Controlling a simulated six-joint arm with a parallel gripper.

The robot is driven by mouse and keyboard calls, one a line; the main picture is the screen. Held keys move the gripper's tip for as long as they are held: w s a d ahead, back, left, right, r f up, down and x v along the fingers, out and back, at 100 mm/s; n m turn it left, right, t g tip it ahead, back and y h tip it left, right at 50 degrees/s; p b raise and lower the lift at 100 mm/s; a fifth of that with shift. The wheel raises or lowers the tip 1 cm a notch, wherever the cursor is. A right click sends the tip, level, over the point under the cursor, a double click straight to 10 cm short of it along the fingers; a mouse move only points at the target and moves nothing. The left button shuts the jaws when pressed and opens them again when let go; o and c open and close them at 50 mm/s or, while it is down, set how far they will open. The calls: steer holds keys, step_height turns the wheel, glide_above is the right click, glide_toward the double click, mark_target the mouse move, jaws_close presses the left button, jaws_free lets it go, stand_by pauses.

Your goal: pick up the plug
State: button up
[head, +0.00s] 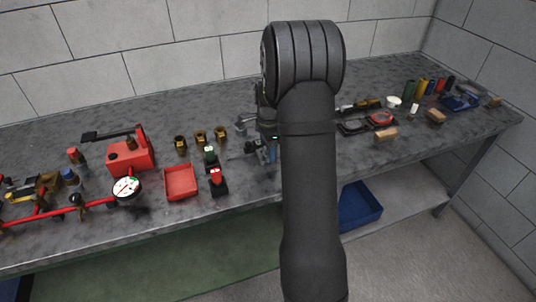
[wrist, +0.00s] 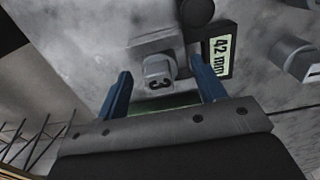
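In the wrist view a small grey block-shaped piece marked "3" (wrist: 158,70) stands on a lighter grey base (wrist: 150,48); it may be the plug, but I cannot tell for sure. My gripper (wrist: 160,72) is open, with its blue fingers on either side of this piece and visible gaps between. It does not appear to touch it. In the head view my gripper (head: 268,152) is low over the middle of the bench, and my dark arm hides much of it and what lies behind.
A "42 mm" label (wrist: 221,48) and another grey piece (wrist: 293,58) lie to the right in the wrist view. On the bench (head: 240,185) are a red tray (head: 181,182), a red pump (head: 128,152), a gauge (head: 127,189) and several brass fittings (head: 200,137).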

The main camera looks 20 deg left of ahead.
jaws_close()
steer(key=shift+r, duration=0.1)
step_height(320, 180, up, 4)
steer(key=shift+r, duration=0.1)
steer(key=d+r, duration=0.6)
steer(key=d, duration=0.5)
steer(key=shift+d+r, duration=0.25)
steer(key=shift+r, duration=0.1)
